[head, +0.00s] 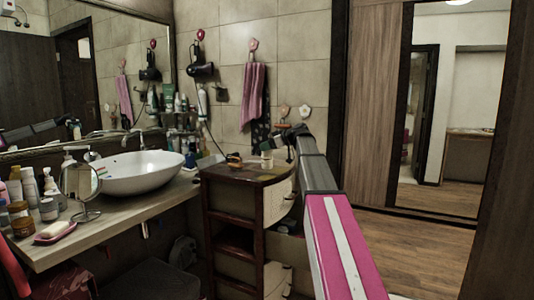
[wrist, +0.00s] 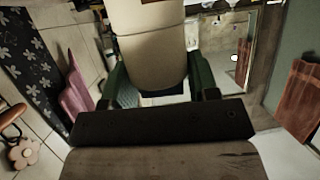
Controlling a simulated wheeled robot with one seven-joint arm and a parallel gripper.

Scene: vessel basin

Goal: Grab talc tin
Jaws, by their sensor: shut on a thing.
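The talc tin (wrist: 150,50) is a plain cream cylinder with a seam line around it. It fills the upper middle of the wrist view. My gripper (wrist: 159,82) is shut on it, with one green finger on each side. In the head view, a small pale object that looks like the tin (head: 267,159) shows at my gripper (head: 276,139), over the top of the wooden cabinet (head: 238,174). I cannot tell whether its base touches the cabinet top. The tin's far end is cut off in the wrist view.
A small brownish item (head: 234,158) is on the cabinet top. The counter (head: 120,222) at left holds a white basin (head: 138,172), a round mirror (head: 80,184) and several bottles. A pink towel (head: 252,95) hangs behind. Open wooden floor (head: 415,245) lies at right.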

